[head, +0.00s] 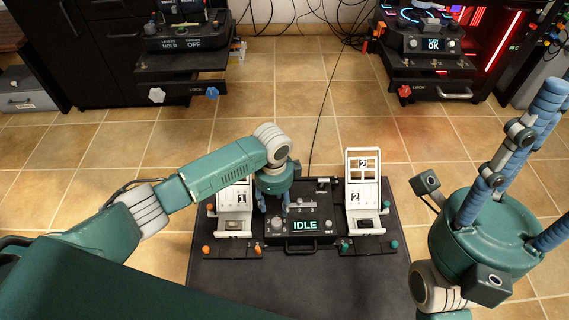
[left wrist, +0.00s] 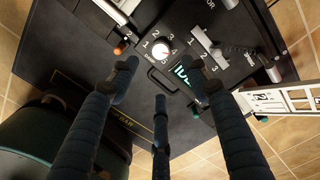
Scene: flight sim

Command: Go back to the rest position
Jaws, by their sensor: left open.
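My left arm reaches in from the left in the head view. Its left gripper (head: 273,203) points down over the left part of a black console (head: 316,214) whose screen reads IDLE. In the left wrist view, the left gripper's (left wrist: 166,85) blue-grey fingers are spread apart with nothing between them. A white-marked dial (left wrist: 162,48) and the IDLE screen (left wrist: 186,75) show beyond the fingertips. I cannot tell whether a finger touches the console. My right gripper (head: 535,160) is raised at the right of the head view; its fingers run out of the picture, so its opening is unclear.
White stands numbered 1 (head: 233,208) and 2 (head: 363,190) flank the console on a dark table (head: 300,284). Dark cabinets with a HOLD/OFF panel (head: 186,44) and an OK panel (head: 432,44) stand at the back. Tiled floor lies open between, crossed by a cable.

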